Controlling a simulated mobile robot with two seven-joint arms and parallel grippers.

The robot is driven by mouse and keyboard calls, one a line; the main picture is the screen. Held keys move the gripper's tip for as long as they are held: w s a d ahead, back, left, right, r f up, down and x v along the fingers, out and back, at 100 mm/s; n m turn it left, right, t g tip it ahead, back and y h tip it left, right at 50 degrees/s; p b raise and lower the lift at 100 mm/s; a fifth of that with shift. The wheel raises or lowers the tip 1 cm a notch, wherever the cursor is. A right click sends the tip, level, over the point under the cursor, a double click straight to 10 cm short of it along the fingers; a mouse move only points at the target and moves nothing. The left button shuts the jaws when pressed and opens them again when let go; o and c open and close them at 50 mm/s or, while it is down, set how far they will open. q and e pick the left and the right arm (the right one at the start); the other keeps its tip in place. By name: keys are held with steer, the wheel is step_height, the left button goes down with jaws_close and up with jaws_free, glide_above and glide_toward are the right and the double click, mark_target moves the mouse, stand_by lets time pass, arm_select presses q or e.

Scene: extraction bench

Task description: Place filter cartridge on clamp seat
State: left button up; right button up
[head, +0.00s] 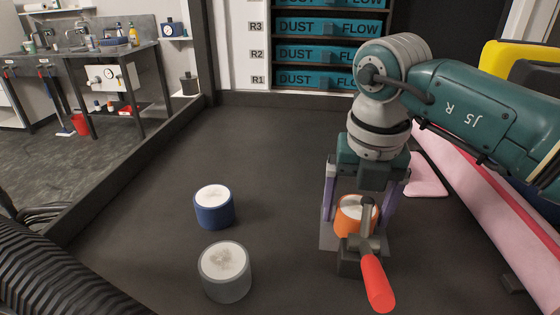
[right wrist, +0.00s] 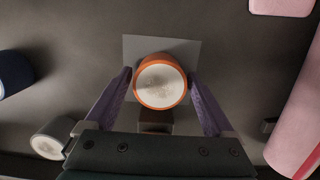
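The filter cartridge, an orange cylinder with a white top (head: 347,219), stands upright at the clamp seat, a flat grey plate (head: 328,238). In the right wrist view the cartridge (right wrist: 160,83) lies over the middle of the plate (right wrist: 188,48). My right gripper (head: 358,205) points down, with one purple finger on each side of the cartridge, and looks shut on it. Whether the cartridge's base touches the plate is hidden. The clamp's red handle (head: 376,283) sticks out toward the front, and its metal arm covers part of the cartridge. My left gripper is not in view.
A blue cylinder (head: 214,208) and a grey cylinder (head: 225,273), both white-topped, stand left on the dark bench. A pink padded piece (head: 485,205) runs along the right. Teal drawers (head: 320,54) stand behind. The bench middle is clear.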

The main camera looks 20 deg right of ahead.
steer(key=shift+o, duration=0.6)
